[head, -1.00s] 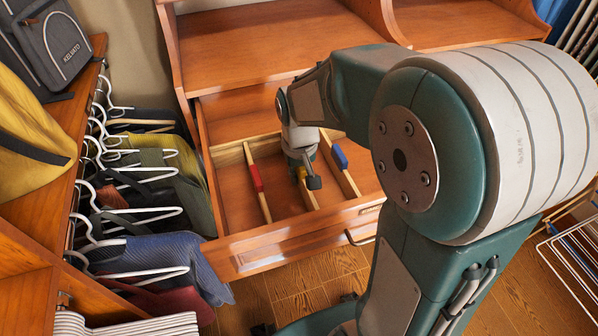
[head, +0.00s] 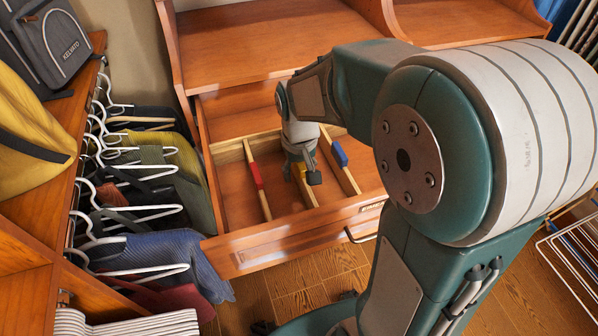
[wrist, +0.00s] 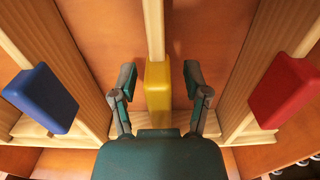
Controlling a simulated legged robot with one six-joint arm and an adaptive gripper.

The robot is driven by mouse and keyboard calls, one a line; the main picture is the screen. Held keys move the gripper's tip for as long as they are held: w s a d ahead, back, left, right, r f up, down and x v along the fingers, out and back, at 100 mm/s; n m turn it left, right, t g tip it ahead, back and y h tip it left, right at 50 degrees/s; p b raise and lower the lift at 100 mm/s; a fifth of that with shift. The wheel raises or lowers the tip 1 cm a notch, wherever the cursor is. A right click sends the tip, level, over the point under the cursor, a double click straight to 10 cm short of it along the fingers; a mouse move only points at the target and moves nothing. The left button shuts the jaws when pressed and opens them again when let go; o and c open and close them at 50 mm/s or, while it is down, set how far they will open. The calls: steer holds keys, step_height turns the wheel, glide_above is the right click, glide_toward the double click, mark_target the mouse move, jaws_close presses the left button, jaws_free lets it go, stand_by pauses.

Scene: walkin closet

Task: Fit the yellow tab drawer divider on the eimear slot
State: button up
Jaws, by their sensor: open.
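The yellow tab drawer divider (wrist: 157,85) is a thin pale wooden strip with a yellow block. In the wrist view it stands between the two spread fingers of my gripper (wrist: 160,78), with a visible gap on each side. In the head view my gripper (head: 302,173) is down at the open drawer (head: 243,243), over the divider's wooden strip (head: 309,197), and covers most of its yellow tab. The strip lies in the drawer between the other two dividers. A label plate (head: 372,207) is on the drawer front; its text is too small to read surely.
A red tab divider (head: 256,175) stands left of my gripper and a blue tab divider (head: 339,154) right of it, both in the drawer. Hanging clothes (head: 150,190) crowd the drawer's left side. The drawer's left compartment is bare.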

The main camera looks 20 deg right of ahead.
step_height(320, 180, up, 11)
steer(key=shift+r, duration=0.1)
stand_by(0.7)
